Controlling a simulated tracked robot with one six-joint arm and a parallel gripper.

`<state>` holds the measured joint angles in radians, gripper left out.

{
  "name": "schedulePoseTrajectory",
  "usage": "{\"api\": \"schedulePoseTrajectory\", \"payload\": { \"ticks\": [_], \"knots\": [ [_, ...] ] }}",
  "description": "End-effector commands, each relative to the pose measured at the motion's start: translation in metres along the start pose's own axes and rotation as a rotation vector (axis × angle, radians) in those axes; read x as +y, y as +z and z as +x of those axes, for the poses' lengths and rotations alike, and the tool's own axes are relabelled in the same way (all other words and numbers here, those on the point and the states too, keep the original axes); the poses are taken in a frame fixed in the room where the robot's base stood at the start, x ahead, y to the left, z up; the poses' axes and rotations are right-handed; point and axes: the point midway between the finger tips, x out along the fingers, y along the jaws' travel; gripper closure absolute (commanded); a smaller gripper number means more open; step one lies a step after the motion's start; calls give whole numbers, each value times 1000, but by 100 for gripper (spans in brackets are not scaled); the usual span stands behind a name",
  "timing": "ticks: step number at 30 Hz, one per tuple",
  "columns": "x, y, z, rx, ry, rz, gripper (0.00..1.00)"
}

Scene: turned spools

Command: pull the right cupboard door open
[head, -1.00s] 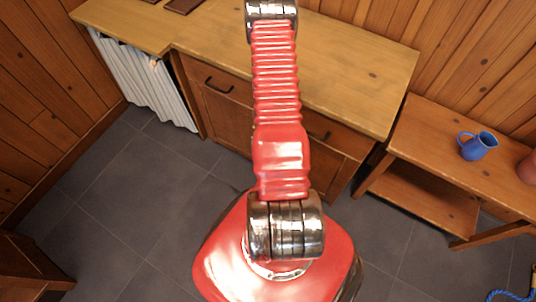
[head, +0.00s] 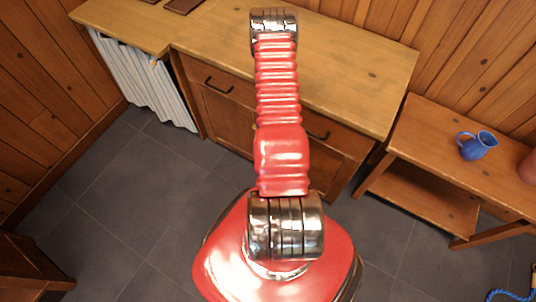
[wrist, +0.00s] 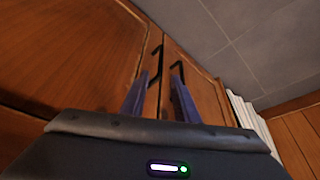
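The wooden cupboard stands under the counter. In the head view its right door (head: 326,168) shows partly beside my arm and looks closed. The wrist view looks turned over, with the floor at the top, so the right door (wrist: 85,55) appears on the left there. One dark bar handle (wrist: 155,62) lies by the seam between the doors. The other door's handle (wrist: 178,70) is just right of it. My gripper (wrist: 158,88) is open, its two bluish fingers spread wide. Their tips are near the handles; contact cannot be told. My arm hides the gripper in the head view.
Drawers with dark handles (head: 218,88) sit under the counter top (head: 340,75). A white curtain (head: 145,85) hangs at the left. A low bench (head: 415,140) at the right carries a blue jug (head: 477,145). Grey tiled floor (head: 140,190) is clear at the left.

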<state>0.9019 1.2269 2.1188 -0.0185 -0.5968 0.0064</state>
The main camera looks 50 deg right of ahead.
Motion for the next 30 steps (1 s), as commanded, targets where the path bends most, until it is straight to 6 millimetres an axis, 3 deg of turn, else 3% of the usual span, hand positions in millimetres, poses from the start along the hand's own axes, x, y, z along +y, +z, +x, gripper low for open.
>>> {"api": "schedulePoseTrajectory", "payload": {
  "ticks": [21, 30],
  "knots": [
    [0, 1, 87, -1, 0, -1, 72],
    [-1, 0, 102, 0, 0, -1, 72]
  ]
}}
